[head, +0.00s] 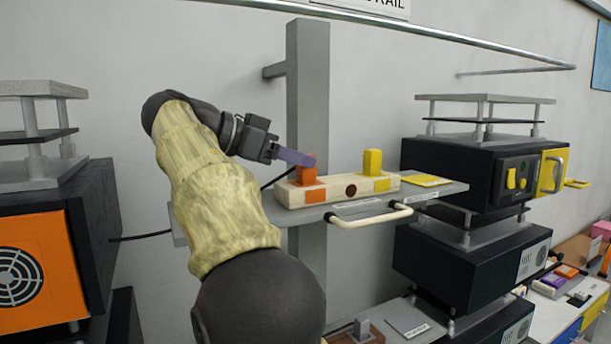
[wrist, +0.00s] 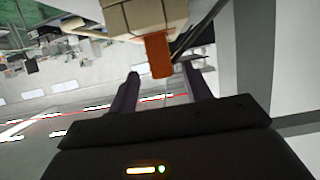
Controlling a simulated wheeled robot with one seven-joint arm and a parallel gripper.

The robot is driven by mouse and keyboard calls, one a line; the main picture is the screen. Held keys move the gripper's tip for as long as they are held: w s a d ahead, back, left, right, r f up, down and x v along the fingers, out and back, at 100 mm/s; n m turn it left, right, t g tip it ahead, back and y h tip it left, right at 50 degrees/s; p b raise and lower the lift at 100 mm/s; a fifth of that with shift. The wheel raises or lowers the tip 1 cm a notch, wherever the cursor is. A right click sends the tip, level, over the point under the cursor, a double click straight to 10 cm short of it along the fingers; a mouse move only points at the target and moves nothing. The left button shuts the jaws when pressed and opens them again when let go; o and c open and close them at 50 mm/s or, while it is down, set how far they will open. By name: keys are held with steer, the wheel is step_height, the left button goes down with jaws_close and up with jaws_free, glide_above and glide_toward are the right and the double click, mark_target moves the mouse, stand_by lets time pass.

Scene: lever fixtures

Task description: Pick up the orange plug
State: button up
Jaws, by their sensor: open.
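The orange plug (head: 307,176) stands upright at the left end of a pale wooden block (head: 345,188) on a grey shelf. My gripper (head: 308,160) reaches it from the left, with a purple finger at the plug's upper part. In the wrist view, the orange plug (wrist: 159,58) sticks out from the wooden block (wrist: 145,17). My gripper (wrist: 160,72) is open there, with one purple finger on each side of the plug's end and gaps showing. Whether a finger touches the plug I cannot tell.
A white handle (head: 370,217) runs along the shelf's front. A grey post (head: 308,80) rises behind. Black equipment units (head: 455,165) stand to the right.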

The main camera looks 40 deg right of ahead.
steer(key=p+x, duration=0.2)
steer(key=x, duration=0.2)
steer(key=shift+w+r, duration=0.1)
steer(key=shift+r, duration=0.1)
steer(key=shift+d+f, duration=0.35)
steer(key=shift+d, duration=0.2)
steer(key=c, duration=1.1)
